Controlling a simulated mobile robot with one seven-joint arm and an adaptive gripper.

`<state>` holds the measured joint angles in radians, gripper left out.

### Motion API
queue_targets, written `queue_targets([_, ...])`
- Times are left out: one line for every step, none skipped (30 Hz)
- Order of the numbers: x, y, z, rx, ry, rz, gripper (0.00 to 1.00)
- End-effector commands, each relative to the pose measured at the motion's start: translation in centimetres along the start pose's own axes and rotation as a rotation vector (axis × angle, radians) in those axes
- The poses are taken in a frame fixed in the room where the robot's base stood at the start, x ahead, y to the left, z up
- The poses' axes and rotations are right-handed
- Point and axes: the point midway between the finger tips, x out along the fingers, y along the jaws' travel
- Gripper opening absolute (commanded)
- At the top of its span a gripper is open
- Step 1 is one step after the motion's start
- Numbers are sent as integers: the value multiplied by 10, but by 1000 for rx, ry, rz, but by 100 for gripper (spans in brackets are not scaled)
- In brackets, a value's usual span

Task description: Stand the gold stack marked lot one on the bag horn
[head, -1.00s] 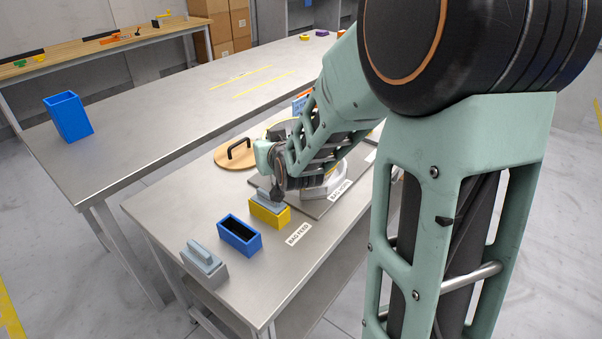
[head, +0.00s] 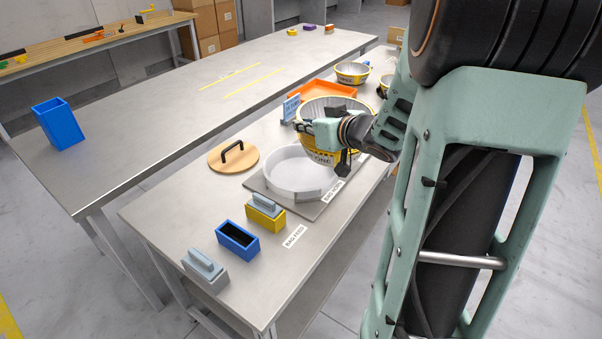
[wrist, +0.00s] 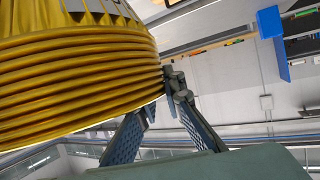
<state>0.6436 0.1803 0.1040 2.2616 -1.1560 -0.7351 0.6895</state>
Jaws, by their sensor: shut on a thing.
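The gold stack (head: 350,148) is a nested pile of gold bowls with a silvery inside; its label ends in "ONE", the rest being covered by my gripper. My gripper (head: 308,124) is shut on its near side. In the wrist view the ridged gold rims (wrist: 80,85) fill the upper left, with my gripper's fingers (wrist: 160,105) against their edge. The bag horn (head: 292,172) is a white round ring on a grey plate, empty, in front of the stack. The stack overlaps the horn's back right in the picture; I cannot tell its height above the table.
A wooden lid (head: 226,160) with a black handle lies left of the horn. A yellow box (head: 266,220), a blue box (head: 240,248) and a grey block (head: 205,270) line the front. An orange tray (head: 325,88) and another bowl stack (head: 352,74) stand behind.

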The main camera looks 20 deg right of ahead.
Motion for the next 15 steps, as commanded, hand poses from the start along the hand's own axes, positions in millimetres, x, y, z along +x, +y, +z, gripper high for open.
queue_targets([-9, 6, 2, -1, -1, -10, 0])
queue_targets([-13, 9, 5, -4, -2, -17, 0])
queue_targets([-18, 11, 8, -8, -2, -27, 0])
queue_targets([-22, 12, 10, -10, -1, -33, 0])
queue_targets([-24, 13, 12, -13, -2, -38, 0])
queue_targets([-27, 14, 14, -15, -1, -43, 0])
queue_targets([-28, 14, 16, -17, 0, -46, 0])
queue_targets([-27, 14, 18, -19, -1, -49, 0])
queue_targets([-24, 12, 19, -20, -1, -53, 0])
queue_targets([-20, 11, 20, -20, 0, -54, 0])
queue_targets([-15, 8, 22, -21, 0, -56, 0])
queue_targets([-7, 4, 22, -21, 0, -58, 0])
queue_targets([0, 2, 23, -23, 0, -59, 0])
queue_targets([8, -1, 24, -22, 1, -58, 0])
queue_targets([18, -6, 26, -21, 0, -59, 0])
